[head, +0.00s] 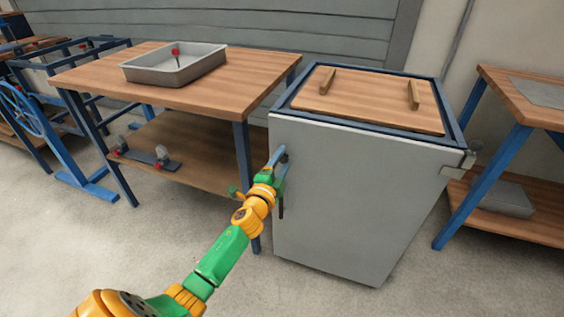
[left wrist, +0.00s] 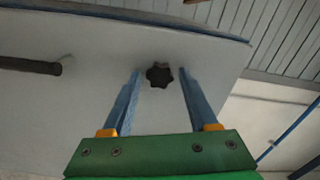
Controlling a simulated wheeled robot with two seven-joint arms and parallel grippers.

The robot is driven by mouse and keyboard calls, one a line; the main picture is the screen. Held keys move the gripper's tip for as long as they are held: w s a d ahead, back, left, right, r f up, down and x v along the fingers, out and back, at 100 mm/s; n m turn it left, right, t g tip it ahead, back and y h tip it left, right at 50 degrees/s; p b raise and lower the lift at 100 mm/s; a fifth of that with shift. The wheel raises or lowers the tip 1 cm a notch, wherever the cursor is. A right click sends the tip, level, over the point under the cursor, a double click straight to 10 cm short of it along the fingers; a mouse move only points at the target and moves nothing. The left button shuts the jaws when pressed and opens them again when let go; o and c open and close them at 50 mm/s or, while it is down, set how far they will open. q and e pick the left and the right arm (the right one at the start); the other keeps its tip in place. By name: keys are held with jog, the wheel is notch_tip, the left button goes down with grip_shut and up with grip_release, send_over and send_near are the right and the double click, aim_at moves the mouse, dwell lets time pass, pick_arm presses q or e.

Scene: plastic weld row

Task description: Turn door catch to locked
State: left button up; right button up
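The grey cabinet door (head: 350,190) faces me and looks closed. Its catch shows as a dark lobed knob (left wrist: 159,75) in the left wrist view, near the door's edge. My left gripper (head: 276,160) is at the upper left of the door in the head view. In the left wrist view its two blue fingers (left wrist: 160,73) are apart, one on each side of the knob, with a gap on both sides. I cannot tell how deep the knob sits between them. In the head view the gripper mostly hides the knob. My right gripper is not in view.
A dark bar handle (left wrist: 30,66) is on the door, below the gripper in the head view (head: 281,205). A workbench (head: 120,80) with a grey tray (head: 150,76) stands close on the left. Another bench (head: 510,100) stands right. The floor in front is clear.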

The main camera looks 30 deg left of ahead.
pick_arm(q)
jog(key=shift+s, duration=0.15)
jog(key=p+v, duration=0.1)
jog(key=v, duration=0.6)
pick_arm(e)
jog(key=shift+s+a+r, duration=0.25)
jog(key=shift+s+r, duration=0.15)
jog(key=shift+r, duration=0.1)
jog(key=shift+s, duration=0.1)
